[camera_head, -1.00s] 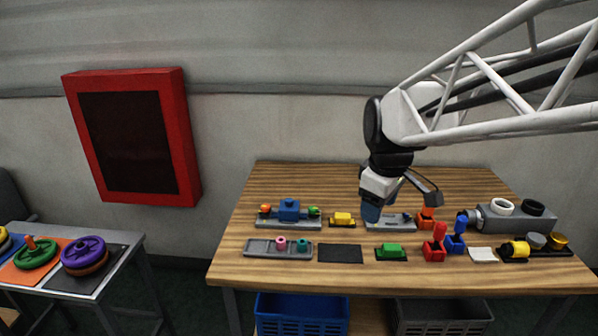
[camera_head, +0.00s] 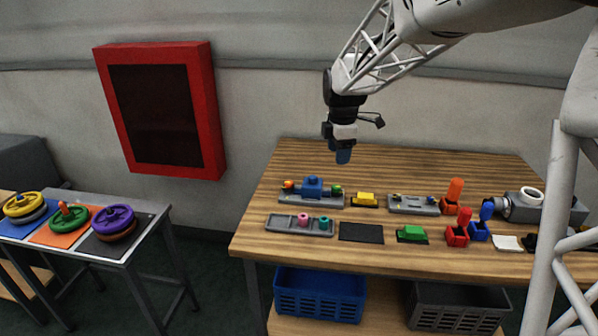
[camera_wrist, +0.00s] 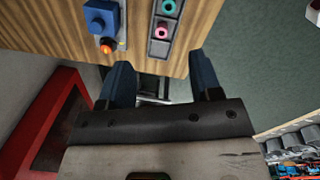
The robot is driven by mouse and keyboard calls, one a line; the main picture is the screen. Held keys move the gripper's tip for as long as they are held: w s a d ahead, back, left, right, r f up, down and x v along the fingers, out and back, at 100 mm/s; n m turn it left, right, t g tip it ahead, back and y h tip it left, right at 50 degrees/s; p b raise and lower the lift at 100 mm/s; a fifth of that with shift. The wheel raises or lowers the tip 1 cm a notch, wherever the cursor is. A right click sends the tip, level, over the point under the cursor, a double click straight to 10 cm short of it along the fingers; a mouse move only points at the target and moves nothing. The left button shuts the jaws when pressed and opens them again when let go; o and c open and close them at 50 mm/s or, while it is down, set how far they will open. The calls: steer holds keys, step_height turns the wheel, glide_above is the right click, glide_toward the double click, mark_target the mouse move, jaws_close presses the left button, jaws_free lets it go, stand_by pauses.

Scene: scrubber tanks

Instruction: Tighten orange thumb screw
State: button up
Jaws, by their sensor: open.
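The orange thumb screw (camera_head: 288,184) is at the left end of a grey plate (camera_head: 306,201), beside a blue block (camera_head: 312,186). A green knob (camera_head: 336,190) is at the right end. In the wrist view the orange screw (camera_wrist: 106,47) shows at upper left, just below the blue block (camera_wrist: 98,19). My gripper (camera_head: 343,157) is in the air above and behind the plate, slightly right of the blue block, pointing down. Its two blue fingers stand apart in the wrist view (camera_wrist: 162,72), with nothing between them.
A yellow block (camera_head: 365,200) and another grey plate (camera_head: 414,206) stand to the right. A grey tray (camera_head: 283,232) with pink and teal rings and a black mat (camera_head: 361,233) lie in front. Red, blue and orange levers stand farther right. A red cabinet (camera_head: 219,130) hangs on the wall.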

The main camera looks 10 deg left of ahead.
steer(key=w+a+f+n, duration=0.5)
steer(key=w+a+f, duration=0.1)
steer(key=w+a, duration=0.2)
steer(key=n, duration=0.6)
glide_above(289, 182)
steer(key=shift+g, duration=0.4)
step_height(289, 182, down, 8)
steer(key=shift+r, duration=0.25)
steer(key=shift+f, duration=0.15)
steer(key=shift+f, duration=3.75)
steer(key=shift+c, duration=0.3)
steer(key=c, duration=0.9)
